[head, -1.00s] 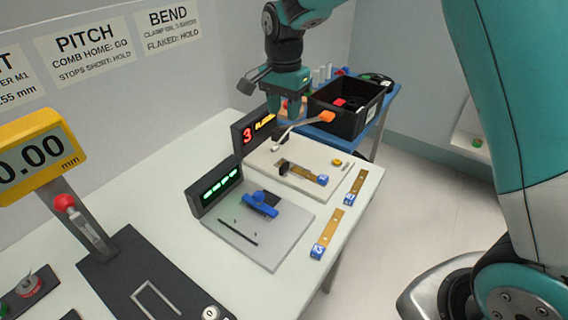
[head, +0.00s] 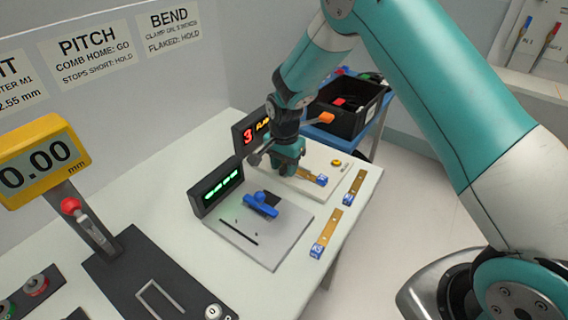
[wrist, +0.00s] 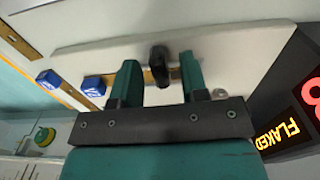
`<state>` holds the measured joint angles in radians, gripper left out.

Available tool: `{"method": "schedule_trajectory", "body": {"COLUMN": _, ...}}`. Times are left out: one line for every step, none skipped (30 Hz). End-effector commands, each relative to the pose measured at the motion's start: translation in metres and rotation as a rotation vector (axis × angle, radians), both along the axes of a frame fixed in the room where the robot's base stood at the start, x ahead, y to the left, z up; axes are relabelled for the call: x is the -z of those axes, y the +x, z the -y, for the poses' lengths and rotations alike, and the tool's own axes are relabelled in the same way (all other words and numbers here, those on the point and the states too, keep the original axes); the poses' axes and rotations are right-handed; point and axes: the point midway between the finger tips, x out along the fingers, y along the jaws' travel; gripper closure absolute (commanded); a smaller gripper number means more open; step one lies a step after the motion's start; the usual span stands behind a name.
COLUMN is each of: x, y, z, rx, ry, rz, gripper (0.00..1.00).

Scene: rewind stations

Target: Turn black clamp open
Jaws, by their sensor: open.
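The black clamp (wrist: 158,62) is a small dark lever on a brass strip, on the pale plate of the far station. In the wrist view it stands between the two fingers of my gripper (wrist: 159,75), with gaps on both sides, so the fingers look apart from it. In the head view my gripper (head: 287,166) is low over that station and hides the clamp. The jaws are open and empty. A blue block (wrist: 95,86) sits at the end of the brass strip, beside one finger.
The near station has a blue clamp (head: 262,204) and a green-lit display (head: 217,188). The far display (wrist: 288,130) reads FLAKED, close to my gripper. A loose brass strip (head: 354,187) lies at right. A black bin (head: 350,105) stands behind on a blue cart.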

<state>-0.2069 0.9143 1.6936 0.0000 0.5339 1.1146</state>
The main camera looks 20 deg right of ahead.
Motion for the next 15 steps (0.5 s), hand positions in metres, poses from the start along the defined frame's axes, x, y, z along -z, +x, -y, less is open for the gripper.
{"method": "schedule_trajectory", "body": {"x": 0.0005, "y": 0.0002, "z": 0.0000, "rx": 0.000, "ry": 0.001, "rz": 0.001, "gripper": 0.60}}
{"method": "schedule_trajectory", "body": {"x": 0.0006, "y": 0.0002, "z": 0.0000, "rx": 0.000, "ry": 0.001, "rz": 0.001, "gripper": 0.60}}
{"method": "schedule_trajectory", "body": {"x": 0.0006, "y": 0.0002, "z": 0.0000, "rx": 0.000, "ry": 0.001, "rz": 0.001, "gripper": 0.60}}
{"method": "schedule_trajectory", "body": {"x": 0.0006, "y": 0.0002, "z": 0.0000, "rx": 0.000, "ry": 0.001, "rz": 0.001, "gripper": 0.60}}
{"method": "schedule_trajectory", "body": {"x": 0.0005, "y": 0.0002, "z": 0.0000, "rx": 0.000, "ry": 0.001, "rz": 0.001, "gripper": 0.60}}
{"method": "schedule_trajectory", "body": {"x": 0.0005, "y": 0.0002, "z": 0.0000, "rx": 0.000, "ry": 0.001, "rz": 0.001, "gripper": 0.60}}
{"method": "schedule_trajectory", "body": {"x": 0.0005, "y": 0.0002, "z": 0.0000, "rx": 0.000, "ry": 0.001, "rz": 0.001, "gripper": 0.60}}
{"method": "schedule_trajectory", "body": {"x": 0.0004, "y": 0.0002, "z": 0.0000, "rx": 0.000, "ry": 0.001, "rz": 0.001, "gripper": 0.66}}
{"method": "schedule_trajectory", "body": {"x": 0.0004, "y": 0.0002, "z": 0.0000, "rx": 0.000, "ry": 0.001, "rz": 0.001, "gripper": 0.76}}
{"method": "schedule_trajectory", "body": {"x": 0.0003, "y": 0.0002, "z": -0.0001, "rx": 0.000, "ry": 0.001, "rz": 0.001, "gripper": 0.83}}
{"method": "schedule_trajectory", "body": {"x": 0.0003, "y": 0.0002, "z": -0.0001, "rx": 0.000, "ry": 0.001, "rz": 0.001, "gripper": 0.89}}
{"method": "schedule_trajectory", "body": {"x": 0.0003, "y": 0.0002, "z": -0.0001, "rx": 0.000, "ry": 0.000, "rz": 0.000, "gripper": 0.99}}
{"method": "schedule_trajectory", "body": {"x": 0.0003, "y": 0.0002, "z": -0.0001, "rx": 0.000, "ry": 0.000, "rz": 0.000, "gripper": 1.00}}
{"method": "schedule_trajectory", "body": {"x": 0.0003, "y": 0.0002, "z": -0.0001, "rx": 0.000, "ry": 0.000, "rz": 0.000, "gripper": 1.00}}
{"method": "schedule_trajectory", "body": {"x": 0.0002, "y": 0.0002, "z": -0.0001, "rx": 0.000, "ry": 0.000, "rz": 0.000, "gripper": 1.00}}
